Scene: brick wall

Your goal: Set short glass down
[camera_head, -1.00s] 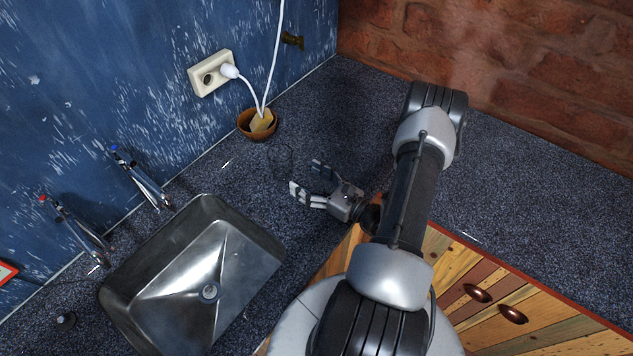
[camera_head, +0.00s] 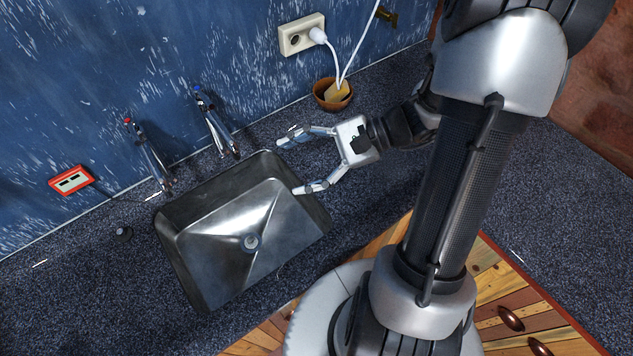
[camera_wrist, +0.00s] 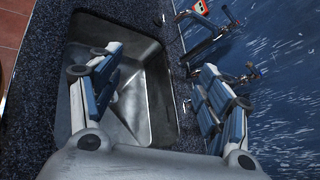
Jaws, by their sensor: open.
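I cannot make out a short glass in either current view. My gripper (camera_head: 289,167) is open, with its two fingers spread over the right rear rim of the metal sink (camera_head: 190,269). No object shows clearly between the fingers. In the wrist view my gripper (camera_wrist: 160,62) also shows its fingers wide apart, with the sink basin (camera_wrist: 155,85) beyond and below them.
Two taps (camera_head: 216,122) (camera_head: 148,155) stand behind the sink. A brown bowl (camera_head: 332,94) with a sponge sits at the back, below a wall socket (camera_head: 302,35). The dark speckled counter (camera_head: 75,290) is mostly clear.

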